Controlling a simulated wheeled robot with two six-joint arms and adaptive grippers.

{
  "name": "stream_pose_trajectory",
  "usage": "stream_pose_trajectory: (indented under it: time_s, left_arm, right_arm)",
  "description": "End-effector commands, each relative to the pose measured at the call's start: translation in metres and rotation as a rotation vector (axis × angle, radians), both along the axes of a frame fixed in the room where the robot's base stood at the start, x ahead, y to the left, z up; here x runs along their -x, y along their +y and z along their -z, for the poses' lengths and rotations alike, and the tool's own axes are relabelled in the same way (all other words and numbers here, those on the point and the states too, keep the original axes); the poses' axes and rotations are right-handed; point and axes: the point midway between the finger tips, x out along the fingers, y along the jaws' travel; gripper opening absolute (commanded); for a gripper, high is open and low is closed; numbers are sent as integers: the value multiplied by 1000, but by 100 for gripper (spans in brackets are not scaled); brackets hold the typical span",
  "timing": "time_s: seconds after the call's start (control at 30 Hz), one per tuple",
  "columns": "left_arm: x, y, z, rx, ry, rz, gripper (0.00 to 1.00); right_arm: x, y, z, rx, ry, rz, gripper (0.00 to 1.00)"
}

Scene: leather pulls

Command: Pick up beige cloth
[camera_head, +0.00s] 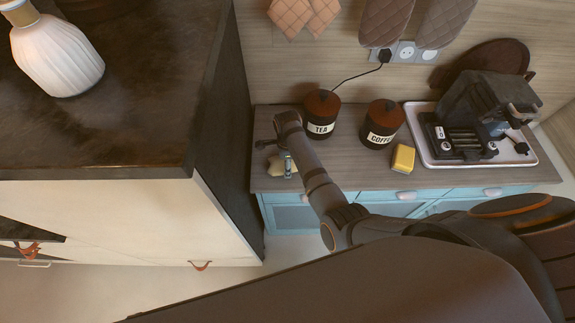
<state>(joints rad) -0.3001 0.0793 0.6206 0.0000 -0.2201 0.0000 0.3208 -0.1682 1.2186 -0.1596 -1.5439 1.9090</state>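A small beige cloth (276,168) lies crumpled at the left end of the wooden counter, partly hidden by my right gripper. My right arm comes in from the right and reaches over the counter. My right gripper (287,167) points down at the cloth, with its fingers over or beside the cloth's right part. The fingers are too small and covered to tell whether they are open or shut on it. My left gripper is not in view.
The counter (345,177) also holds a TEA canister (320,128), a COFFEE canister (382,136), a yellow sponge-like block (403,158) and a coffee machine (487,105) on a white tray (418,136). A tall dark-topped cabinet (125,125) with a white vase (58,58) stands left.

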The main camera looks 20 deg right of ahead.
Motion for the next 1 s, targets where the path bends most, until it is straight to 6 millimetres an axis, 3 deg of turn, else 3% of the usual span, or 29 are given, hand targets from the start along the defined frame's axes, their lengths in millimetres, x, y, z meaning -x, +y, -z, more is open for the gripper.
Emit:
stream_pose_trajectory:
  time_s: [0.37, 0.57, 0.8, 0.9, 1.0]
  left_arm:
    - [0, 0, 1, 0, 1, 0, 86]
    - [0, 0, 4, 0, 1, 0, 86]
    - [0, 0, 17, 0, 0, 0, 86]
    - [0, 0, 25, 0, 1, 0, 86]
    - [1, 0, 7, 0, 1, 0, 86]
  right_arm:
    - [0, 0, -3, -1, 0, 0, 42]
    - [1, 0, -33, -1, -3, 1, 42]
    - [45, -23, -86, 0, -4, 2, 42]
    - [70, -36, -97, 1, -1, 1, 42]
    - [93, -48, -118, 3, 3, 1, 42]
